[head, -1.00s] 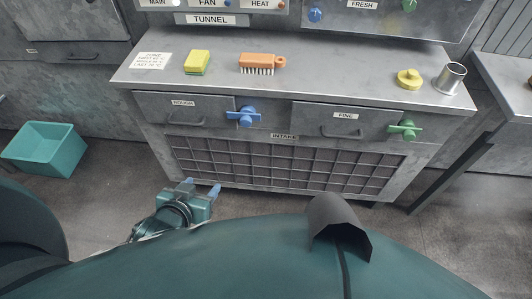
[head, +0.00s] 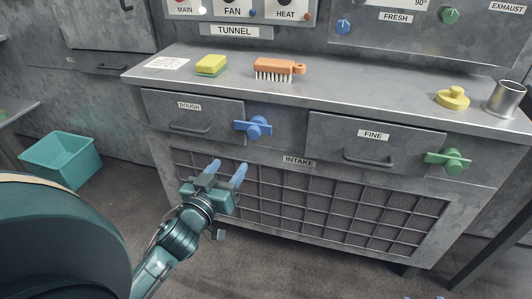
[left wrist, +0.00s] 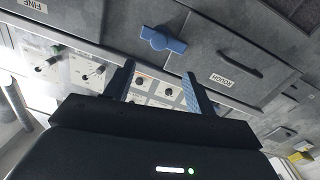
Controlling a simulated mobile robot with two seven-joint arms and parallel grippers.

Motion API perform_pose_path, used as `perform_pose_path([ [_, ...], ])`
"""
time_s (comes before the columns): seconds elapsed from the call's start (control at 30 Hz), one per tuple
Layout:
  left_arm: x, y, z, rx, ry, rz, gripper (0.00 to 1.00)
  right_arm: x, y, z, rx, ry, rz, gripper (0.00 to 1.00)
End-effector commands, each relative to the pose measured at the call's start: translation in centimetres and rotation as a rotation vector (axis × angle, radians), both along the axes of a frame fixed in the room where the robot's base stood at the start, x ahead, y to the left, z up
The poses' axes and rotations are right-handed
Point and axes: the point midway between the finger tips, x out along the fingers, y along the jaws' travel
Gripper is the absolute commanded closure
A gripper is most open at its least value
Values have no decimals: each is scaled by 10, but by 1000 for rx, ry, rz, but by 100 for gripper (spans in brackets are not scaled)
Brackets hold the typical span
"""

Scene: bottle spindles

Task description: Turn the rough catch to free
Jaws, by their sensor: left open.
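The rough catch is a blue knob with a crossbar (head: 253,127), at the right edge of the drawer labelled ROUGH (head: 192,110). Its bar lies roughly level, with its left end at the drawer's edge. In the left wrist view the blue catch (left wrist: 163,39) shows beyond the fingers, near the ROUGH label. My left gripper (head: 227,171) is open and empty, below and a little left of the catch, apart from it, in front of the intake grille. Its two blue fingers also show in the left wrist view (left wrist: 158,72). Only tiny bluish slivers, possibly my right gripper, show at the bottom edge.
A green catch (head: 449,160) sits by the FINE drawer (head: 375,145). On the top stand a yellow sponge (head: 211,65), an orange brush (head: 280,68), a yellow knobbed piece (head: 453,98) and a metal cup (head: 504,98). A teal bin (head: 62,160) is on the floor at left.

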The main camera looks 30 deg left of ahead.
Motion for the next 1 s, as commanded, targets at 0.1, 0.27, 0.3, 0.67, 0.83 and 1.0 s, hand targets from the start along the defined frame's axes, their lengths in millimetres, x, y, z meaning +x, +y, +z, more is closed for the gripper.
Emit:
perform_pose_path([
  [0.1,4,2,-1,0,-18,-3,45,-1,2,-1,2,-25,7,64],
  [0.27,22,5,1,1,-20,-5,45,-1,3,0,3,-41,11,64],
  [0.3,29,6,1,2,-21,-5,45,-1,3,0,4,-46,13,64],
  [0.67,101,17,-1,2,-18,-3,45,-2,8,-1,11,-123,36,64],
  [0.83,122,20,-1,-1,-15,-4,45,-3,9,0,13,-150,44,64],
  [1.0,130,22,0,-2,-15,-3,45,-4,11,1,18,-166,48,64],
])
